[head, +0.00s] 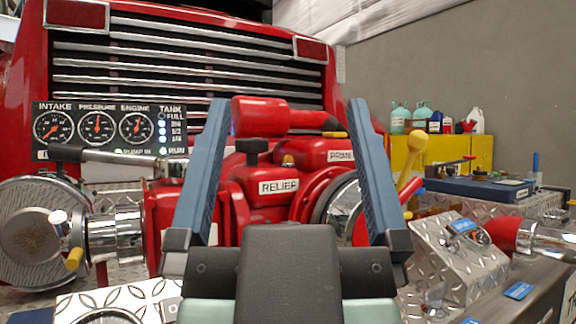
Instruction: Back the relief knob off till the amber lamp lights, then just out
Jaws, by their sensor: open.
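The relief knob (252,147) is a black knob on a short stem, standing on the red pump body just above the RELIEF label (279,187). A small amber dome (288,160), which looks like the amber lamp, sits right of the knob; I cannot tell if it is lit. My gripper (288,104) is wide open, its two blue fingers pointing up and forward. The knob shows between the fingers, nearer the left one, and neither finger appears to grip it. How far the knob lies beyond the fingertips is hard to judge.
A red cylinder (262,117) crosses above the knob, and the PRIME housing (340,156) is to its right. A gauge panel (110,130) and a metal lever (110,156) are at left. A yellow-knobbed lever (417,145) stands right of the right finger. Bottles stand on a yellow cabinet (470,150).

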